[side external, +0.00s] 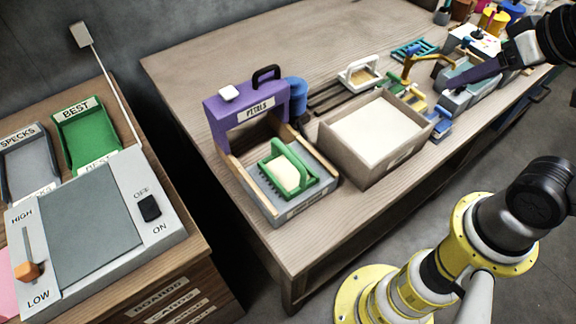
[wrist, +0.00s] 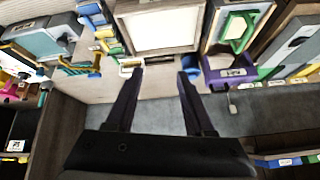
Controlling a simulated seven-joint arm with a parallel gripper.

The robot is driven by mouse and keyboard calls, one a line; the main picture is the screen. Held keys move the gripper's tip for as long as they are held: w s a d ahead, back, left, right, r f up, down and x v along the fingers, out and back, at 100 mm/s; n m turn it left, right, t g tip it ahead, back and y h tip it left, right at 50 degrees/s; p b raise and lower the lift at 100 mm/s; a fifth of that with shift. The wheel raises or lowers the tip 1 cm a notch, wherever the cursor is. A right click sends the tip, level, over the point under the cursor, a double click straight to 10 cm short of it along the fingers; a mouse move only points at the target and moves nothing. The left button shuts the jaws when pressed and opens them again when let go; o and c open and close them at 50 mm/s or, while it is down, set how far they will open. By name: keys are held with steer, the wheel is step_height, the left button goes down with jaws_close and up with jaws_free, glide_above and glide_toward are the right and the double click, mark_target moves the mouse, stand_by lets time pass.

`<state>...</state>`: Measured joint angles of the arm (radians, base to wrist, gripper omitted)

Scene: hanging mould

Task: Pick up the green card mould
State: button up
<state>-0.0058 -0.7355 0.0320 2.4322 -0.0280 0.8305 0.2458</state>
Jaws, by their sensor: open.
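The green card mould (side external: 303,184) is a green frame with an upright handle and a pale inside. In the side external view it sits in the grey tray of the purple PETALS stand (side external: 217,121). The mould also shows in the wrist view (wrist: 251,19), at the top right beside the purple stand (wrist: 229,76). My gripper (wrist: 160,71) is open, with two dark fingers apart and nothing between them. It is well away from the mould, at the upper right of the side external view, where only part of it shows.
A wooden box with a pale filling (side external: 330,140) stands right of the PETALS stand. A white-handled frame (side external: 345,76) and a blue cylinder (side external: 294,88) are behind. The right of the bench is crowded. A separate control bench (side external: 170,235) stands left across a gap.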

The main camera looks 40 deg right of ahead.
steer(key=w+a+r+m, duration=0.1)
steer(key=w+a, duration=0.3)
steer(key=w, duration=0.4)
steer(key=n+g+y, duration=0.2)
steer(key=n, duration=0.1)
glide_above(290, 154)
steer(key=s+d, duration=0.2)
steer(key=s, duration=0.3)
step_height(290, 154, down, 8)
steer(key=x, duration=1.3)
steer(key=shift+f, duration=0.35)
jaws_close()
